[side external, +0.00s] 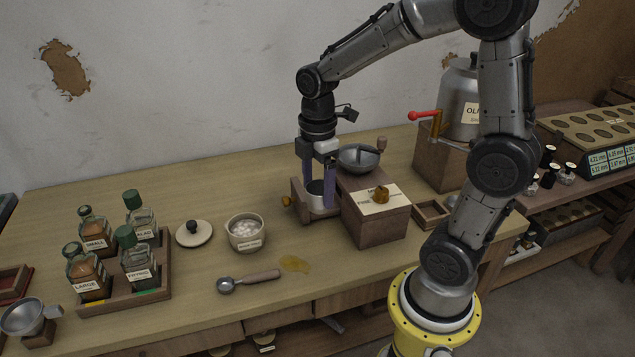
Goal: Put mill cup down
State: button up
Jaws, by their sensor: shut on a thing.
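The mill cup (318,201) is a small pale metal cup with a dark inside. It is upright, just left of the mill's wooden body (376,226). My gripper (319,186) points straight down with its fingers shut on the cup. The cup is low over a wooden part with a brass knob (287,202), close beside the mill. The fingers hide part of the cup, and I cannot tell whether its base touches anything.
A white pot (245,232), a lid (194,233) and a scoop (248,281) lie to the left, with a yellow spill (294,264) nearby. A tray of labelled bottles (140,298) stands at far left. A small wooden box (431,214) is right of the mill. The back left table is clear.

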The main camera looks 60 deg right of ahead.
aim_at(318, 209)
jog(key=shift+f, duration=6.85)
jog(key=shift+f, duration=0.3)
jog(key=shift+f, duration=0.45)
jog(key=o, duration=1.2)
jog(key=shift+r, duration=0.1)
jog(key=shift+r, duration=4.4)
